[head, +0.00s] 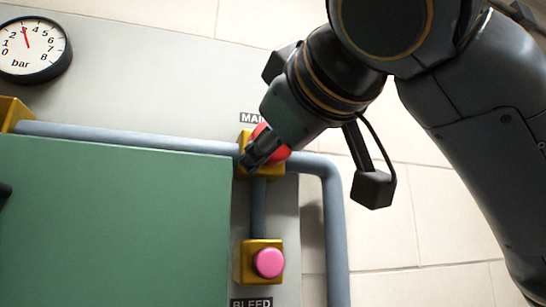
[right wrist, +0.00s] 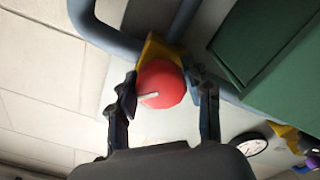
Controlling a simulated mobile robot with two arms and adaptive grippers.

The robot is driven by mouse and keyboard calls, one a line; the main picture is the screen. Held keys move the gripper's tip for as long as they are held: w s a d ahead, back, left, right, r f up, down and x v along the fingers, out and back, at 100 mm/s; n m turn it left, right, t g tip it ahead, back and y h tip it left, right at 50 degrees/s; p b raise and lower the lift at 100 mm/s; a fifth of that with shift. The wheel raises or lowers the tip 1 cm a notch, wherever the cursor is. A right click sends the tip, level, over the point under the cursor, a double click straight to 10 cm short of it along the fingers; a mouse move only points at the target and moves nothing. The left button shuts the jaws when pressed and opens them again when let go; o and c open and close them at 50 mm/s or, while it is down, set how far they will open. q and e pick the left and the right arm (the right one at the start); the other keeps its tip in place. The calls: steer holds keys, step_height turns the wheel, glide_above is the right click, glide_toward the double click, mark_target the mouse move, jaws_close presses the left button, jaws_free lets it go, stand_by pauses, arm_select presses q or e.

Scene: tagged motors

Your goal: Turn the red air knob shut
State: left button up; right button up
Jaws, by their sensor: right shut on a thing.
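The red air knob (head: 284,153) sits on a yellow valve block on the grey pipe, under a partly hidden label starting "MA". In the head view my right gripper (head: 262,150) covers most of it. In the right wrist view the round knob (right wrist: 165,82) shows a white pointer mark and lies between the two fingers of my right gripper (right wrist: 164,77), which is shut on it. The pressure gauge (head: 32,48) at the upper left has its red needle near 3 bar; it also shows in the right wrist view (right wrist: 250,145). My left gripper is not in view.
A pink button (head: 268,263) on a yellow block stands below the knob, above a "BLEED" label. A large green panel (head: 115,225) fills the lower left, close beside the knob. The grey pipe (head: 334,220) bends down at the right. A tiled wall lies behind.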

steer(key=n, duration=0.4)
steer(key=shift+r+n+p, duration=0.1)
steer(key=shift+n+p, duration=0.2)
steer(key=shift+p, duration=0.1)
steer(key=n+p, duration=0.1)
steer(key=n, duration=0.3)
steer(key=shift+n, duration=0.4)
steer(key=o, duration=1.1)
steer(key=shift+o, duration=0.2)
steer(key=shift+s, duration=0.15)
steer(key=v, duration=1.1)
steer(key=shift+s, duration=0.25)
steer(key=shift+d, duration=0.15)
